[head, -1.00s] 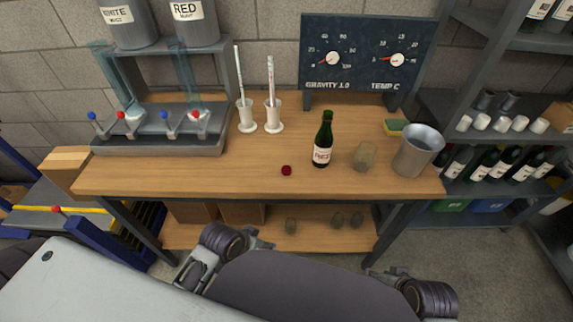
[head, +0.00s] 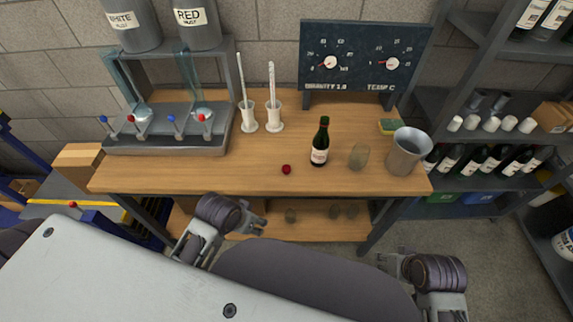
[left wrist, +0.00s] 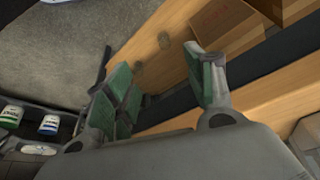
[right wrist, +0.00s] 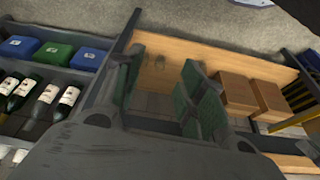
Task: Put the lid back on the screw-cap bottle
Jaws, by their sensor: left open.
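A dark green screw-cap bottle (head: 320,145) with a RED label stands upright on the wooden bench, towards its front right. A small dark red lid (head: 286,169) lies on the bench to the left of the bottle, apart from it. My left gripper (head: 260,219) is open and empty in front of the bench edge, below the lid in the picture. My right gripper (head: 384,262) is lower and further right, also clear of the bench. Its fingers stand apart with nothing between them in the right wrist view (right wrist: 158,92). Neither wrist view shows the bottle or lid.
A clear glass (head: 358,156) and a metal bucket (head: 407,150) stand right of the bottle. A sponge (head: 388,127) lies behind them. Two white cylinder stands (head: 274,122) and a filling rack (head: 165,143) are behind left. The bench front around the lid is clear.

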